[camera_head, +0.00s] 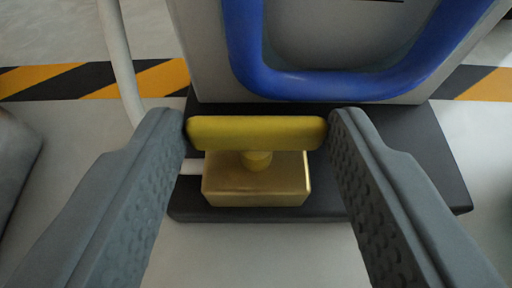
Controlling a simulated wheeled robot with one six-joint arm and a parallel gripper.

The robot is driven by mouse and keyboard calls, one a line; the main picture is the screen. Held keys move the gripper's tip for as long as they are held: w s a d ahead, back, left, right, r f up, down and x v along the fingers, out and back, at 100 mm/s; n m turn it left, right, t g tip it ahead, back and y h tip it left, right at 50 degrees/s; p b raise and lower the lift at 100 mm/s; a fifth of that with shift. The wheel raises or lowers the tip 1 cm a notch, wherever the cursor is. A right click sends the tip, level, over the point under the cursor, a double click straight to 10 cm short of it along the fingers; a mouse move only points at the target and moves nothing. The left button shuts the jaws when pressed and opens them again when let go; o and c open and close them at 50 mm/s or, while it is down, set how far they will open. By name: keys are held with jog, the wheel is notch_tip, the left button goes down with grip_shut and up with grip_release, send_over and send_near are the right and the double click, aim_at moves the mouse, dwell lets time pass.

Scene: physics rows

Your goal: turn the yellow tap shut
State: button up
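The yellow tap has a bar-shaped handle (257,132) that lies crosswise in the middle of the view. A short round stem joins it to a brass-coloured block-shaped body (256,185) below it in the picture. My gripper (258,122) has its two grey fingers wide apart, one at each end of the handle. The fingertips look very near the handle's ends; I cannot tell whether they touch them. The handle hides part of the stem and the body's upper edge.
A dark base plate (420,165) lies under the tap. Behind stands a grey panel (325,40) with a thick blue tube (330,84). A pale pipe (119,60) runs at the left. Black-and-yellow floor tape (60,80) crosses behind. A grey object (12,165) is at the left edge.

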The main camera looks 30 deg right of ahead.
jog(key=shift+c, duration=1.1)
jog(key=shift+a, duration=0.1)
jog(key=shift+w+a+m+g+h, duration=0.15)
jog(key=shift+w+m+g+h, duration=0.05)
jog(key=shift+m+g+h, duration=0.65)
jog(key=shift+w+a+m+g+h, duration=0.15)
jog(key=shift+m+g+h, duration=0.6)
jog(key=shift+m+h, duration=0.15)
jog(key=shift+w+a+m+g+h, duration=0.15)
jog(key=shift+m+g+h, duration=0.3)
jog(key=shift+m+g, duration=0.5)
jog(key=shift+w+d+m+g+h, duration=0.1)
jog(key=shift+m+g+h, duration=0.3)
jog(key=shift+m+g, duration=0.55)
jog(key=o, duration=1)
